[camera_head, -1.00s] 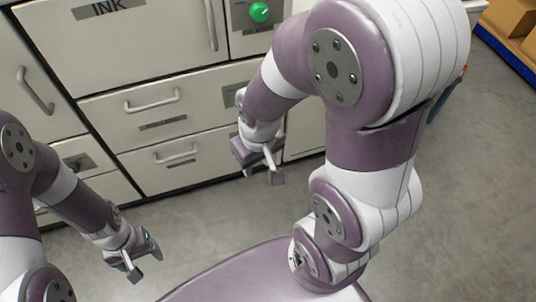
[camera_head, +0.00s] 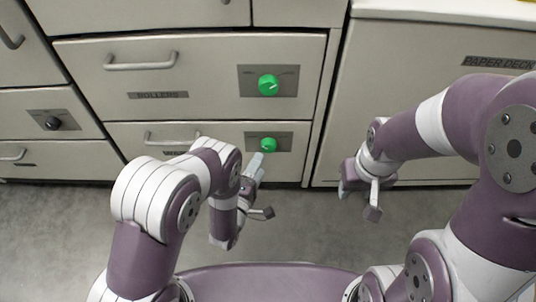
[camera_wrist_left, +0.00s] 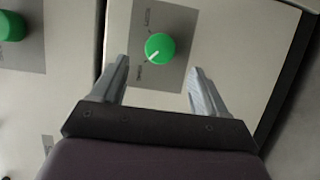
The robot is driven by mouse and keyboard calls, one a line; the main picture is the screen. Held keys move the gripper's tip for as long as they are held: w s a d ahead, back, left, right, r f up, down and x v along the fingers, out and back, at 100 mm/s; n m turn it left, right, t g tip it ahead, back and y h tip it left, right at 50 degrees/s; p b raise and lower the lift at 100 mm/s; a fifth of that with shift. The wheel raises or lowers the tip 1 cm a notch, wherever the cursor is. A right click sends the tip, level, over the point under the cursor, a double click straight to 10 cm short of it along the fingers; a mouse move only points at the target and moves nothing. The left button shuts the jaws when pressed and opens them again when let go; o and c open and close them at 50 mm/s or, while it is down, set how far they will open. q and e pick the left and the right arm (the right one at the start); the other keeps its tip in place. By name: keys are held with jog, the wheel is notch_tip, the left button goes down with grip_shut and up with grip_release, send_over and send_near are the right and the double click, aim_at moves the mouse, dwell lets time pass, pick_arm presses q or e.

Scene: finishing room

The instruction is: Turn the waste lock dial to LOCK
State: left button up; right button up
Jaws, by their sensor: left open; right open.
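The waste lock dial is the lower green dial (camera_head: 268,144) on a grey plate on the lower drawer, whose label is mostly hidden by my left arm. In the left wrist view the green dial (camera_wrist_left: 159,48) shows ahead, between the fingers, with its white pointer line toward the lower left. The small marks on its plate are too blurred to read surely. My left gripper (camera_head: 256,163) is open just below and in front of the dial; its spread fingers (camera_wrist_left: 156,82) appear short of the knob, not gripping it. My right gripper (camera_head: 362,200) is open and empty, further right.
A second green dial (camera_head: 268,85) sits on the ROLLERS drawer (camera_head: 200,75) above; a black knob (camera_head: 53,123) is at left. Drawer handles (camera_head: 141,62) stick out. The PAPER DECK cabinet (camera_head: 420,60) stands at right. Grey floor (camera_head: 310,225) is clear in front.

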aim_at(267, 149)
pick_arm(q)
jog(key=b+x, duration=0.2)
jog(key=x, duration=0.3)
jog(key=shift+w+f, duration=0.15)
jog(key=shift+w, duration=0.05)
jog(key=shift+w+d, duration=0.25)
jog(key=shift+w, duration=0.25)
jog(key=c, duration=1.1)
jog(key=shift+o, duration=0.3)
jog(key=shift+r, duration=0.2)
